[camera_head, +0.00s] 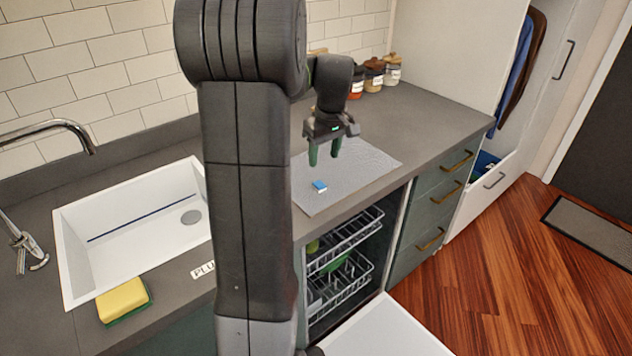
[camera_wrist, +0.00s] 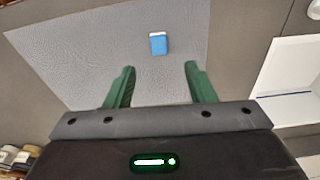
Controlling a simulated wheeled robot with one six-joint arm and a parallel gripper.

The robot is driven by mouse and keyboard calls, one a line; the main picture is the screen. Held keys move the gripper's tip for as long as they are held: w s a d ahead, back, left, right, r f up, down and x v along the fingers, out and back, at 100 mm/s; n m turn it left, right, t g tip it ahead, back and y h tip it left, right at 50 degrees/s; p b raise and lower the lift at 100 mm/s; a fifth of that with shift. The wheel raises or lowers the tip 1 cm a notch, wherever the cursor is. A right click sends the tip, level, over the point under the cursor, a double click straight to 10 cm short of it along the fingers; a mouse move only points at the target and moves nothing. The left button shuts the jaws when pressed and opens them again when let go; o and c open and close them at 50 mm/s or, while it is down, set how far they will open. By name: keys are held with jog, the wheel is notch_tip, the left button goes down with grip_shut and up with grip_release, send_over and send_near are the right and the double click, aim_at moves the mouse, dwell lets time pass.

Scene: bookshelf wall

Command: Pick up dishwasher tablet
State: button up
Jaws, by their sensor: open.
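The dishwasher tablet (camera_head: 320,186) is a small blue and white block lying on a grey mat (camera_head: 370,165) on the counter. In the wrist view the tablet (camera_wrist: 158,43) lies beyond my fingertips, roughly midway between them. My gripper (camera_head: 324,160) is above the mat, a little above and beyond the tablet, with its fingers pointing down. In the wrist view my gripper (camera_wrist: 160,72) has its two green fingers apart with nothing between them.
A white sink (camera_head: 140,225) with a tap is at the left, with a yellow and green sponge (camera_head: 123,300) at its front. Several jars (camera_head: 375,75) stand at the wall behind. The dishwasher (camera_head: 345,255) below the counter is open, its racks showing.

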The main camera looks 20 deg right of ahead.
aim_at(319, 188)
jog(key=f, duration=0.3)
jog(key=w+f, duration=0.1)
jog(key=f, duration=0.2)
jog(key=w+f+p, duration=0.1)
jog(key=f, duration=0.3)
jog(key=shift+a, duration=0.15)
jog(key=c, duration=1.1)
